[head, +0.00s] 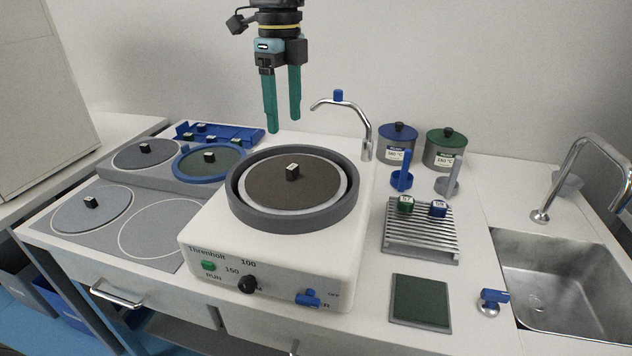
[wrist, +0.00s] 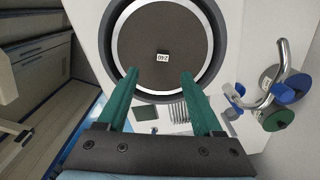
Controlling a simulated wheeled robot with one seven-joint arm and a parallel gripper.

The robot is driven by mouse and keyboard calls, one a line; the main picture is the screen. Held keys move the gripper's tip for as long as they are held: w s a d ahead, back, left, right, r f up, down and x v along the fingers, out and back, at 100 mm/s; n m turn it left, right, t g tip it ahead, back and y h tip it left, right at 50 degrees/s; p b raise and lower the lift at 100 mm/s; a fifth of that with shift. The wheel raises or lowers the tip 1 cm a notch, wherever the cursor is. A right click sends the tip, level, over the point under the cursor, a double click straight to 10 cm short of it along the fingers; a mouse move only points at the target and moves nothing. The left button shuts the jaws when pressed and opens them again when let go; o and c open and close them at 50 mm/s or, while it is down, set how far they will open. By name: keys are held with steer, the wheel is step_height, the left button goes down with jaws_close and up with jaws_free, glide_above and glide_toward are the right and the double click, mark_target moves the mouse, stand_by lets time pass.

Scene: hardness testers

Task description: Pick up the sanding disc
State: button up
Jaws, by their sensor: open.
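A dark brown sanding disc (head: 265,184) lies in the round grey bowl of the white grinding machine (head: 270,255). A small black knob (head: 292,172) with a white label stands at its middle. In the wrist view the disc (wrist: 150,30) fills the upper middle, and its knob (wrist: 163,55) shows a label that seems to read 240. My gripper (head: 284,124) is open and empty, with its two green fingers pointing down above the back of the machine. In the wrist view the knob appears between and just beyond the fingertips (wrist: 159,74), apart from them.
Several other knobbed discs (head: 82,212) lie on the left, near a blue rack (head: 225,131). A curved tap (head: 367,130) rises behind the machine. Two lidded pots (head: 398,150), a ribbed rack (head: 420,232) and a sink (head: 565,280) are to the right.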

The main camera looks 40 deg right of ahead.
glide_above(292, 166)
steer(key=f, duration=0.5)
steer(key=shift+a+f+p, duration=0.1)
steer(key=shift+a+p, duration=0.15)
steer(key=shift+p, duration=0.1)
steer(key=shift+d+f+p, duration=0.15)
steer(key=shift+f+p, duration=0.3)
steer(key=shift+f, duration=0.95)
steer(key=shift+d+f+p, duration=0.1)
steer(key=shift+f+p, duration=0.3)
steer(key=shift+f, duration=0.95)
jaws_close()
